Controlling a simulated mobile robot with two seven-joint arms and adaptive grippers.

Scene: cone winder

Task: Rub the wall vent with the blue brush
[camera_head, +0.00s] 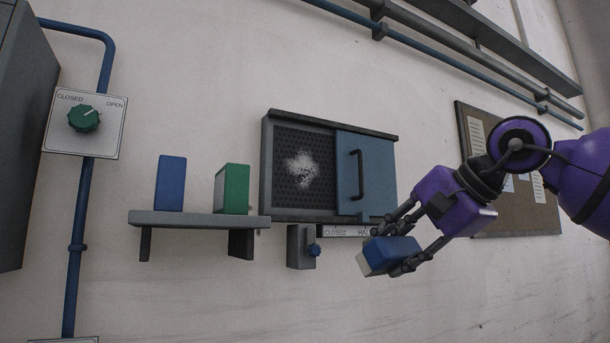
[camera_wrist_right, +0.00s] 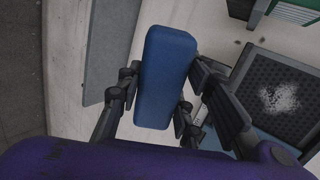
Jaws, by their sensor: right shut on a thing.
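The wall vent (camera_head: 297,171) is a dark perforated panel in a grey frame, with a white dusty patch at its middle. A blue sliding door (camera_head: 365,178) with a dark handle covers its right part. The vent's mesh and patch also show at the right of the right wrist view (camera_wrist_right: 281,98). My right gripper (camera_head: 390,257) is shut on the blue brush (camera_head: 398,247), a blue block with a pale face, below and right of the vent and apart from it. The brush fills the middle of the right wrist view (camera_wrist_right: 165,77). My left gripper is out of view.
A grey shelf (camera_head: 190,219) left of the vent holds a blue block (camera_head: 171,183) and a green block (camera_head: 232,189). A green dial (camera_head: 84,118) is at the far left. Pipes (camera_head: 470,60) run above.

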